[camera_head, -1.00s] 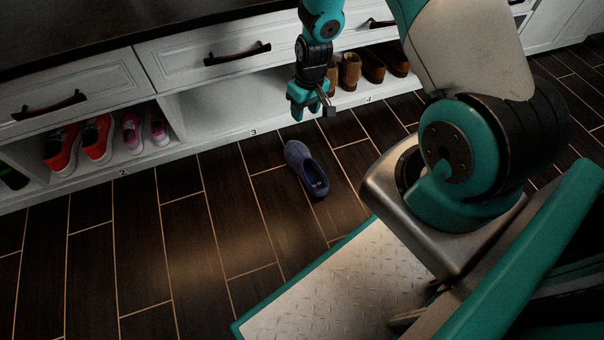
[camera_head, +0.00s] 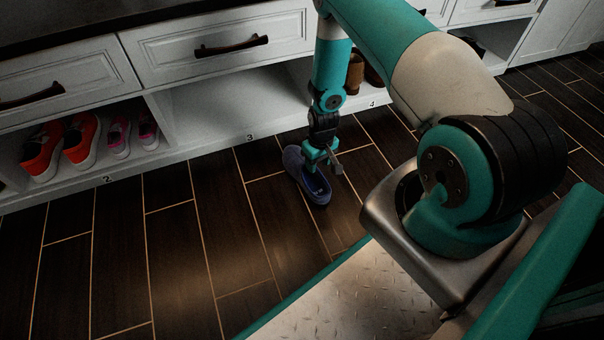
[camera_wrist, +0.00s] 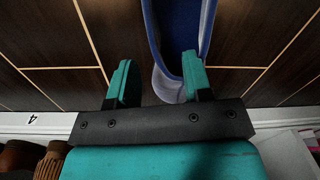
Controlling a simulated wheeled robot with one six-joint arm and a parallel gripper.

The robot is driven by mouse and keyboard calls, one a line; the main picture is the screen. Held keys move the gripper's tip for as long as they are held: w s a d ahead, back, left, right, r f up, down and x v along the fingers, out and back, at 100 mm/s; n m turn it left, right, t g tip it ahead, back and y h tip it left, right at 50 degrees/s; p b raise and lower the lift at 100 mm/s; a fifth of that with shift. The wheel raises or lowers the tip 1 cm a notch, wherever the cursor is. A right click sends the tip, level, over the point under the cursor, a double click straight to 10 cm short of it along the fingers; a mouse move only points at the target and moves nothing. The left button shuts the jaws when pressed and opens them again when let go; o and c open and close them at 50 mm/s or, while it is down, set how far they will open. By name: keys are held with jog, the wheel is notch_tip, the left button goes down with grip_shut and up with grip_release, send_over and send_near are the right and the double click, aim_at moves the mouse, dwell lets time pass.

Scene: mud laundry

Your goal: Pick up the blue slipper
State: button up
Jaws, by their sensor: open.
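The blue slipper (camera_head: 294,160) lies on the dark wood floor in front of the shoe cabinet, its opening toward me. It also shows in the wrist view (camera_wrist: 165,85), where its closed or heel end cannot be told apart. My gripper (camera_head: 322,160) is open, low over the slipper in the head view and hiding part of it. In the wrist view my gripper (camera_wrist: 157,80) has its two teal fingers apart. The slipper's near edge shows between them, beside and partly behind the right finger. I cannot tell whether they touch.
The white cabinet (camera_head: 205,150) runs behind the slipper. Compartment 3 (camera_head: 225,105) looks empty. Orange sneakers (camera_head: 82,140) and pink shoes (camera_head: 118,137) stand in compartment 2. Brown shoes (camera_head: 355,73) stand in compartment 4. The floor (camera_head: 170,230) left of the slipper is clear.

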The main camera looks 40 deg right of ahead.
aim_at(318, 170)
jog(key=f+b, duration=0.4)
jog(key=f, duration=0.1)
jog(key=shift+s+f+b, duration=0.2)
jog(key=shift+s+b, duration=0.05)
jog(key=shift+b, duration=0.1)
jog(key=shift+r, duration=0.1)
grip_shut()
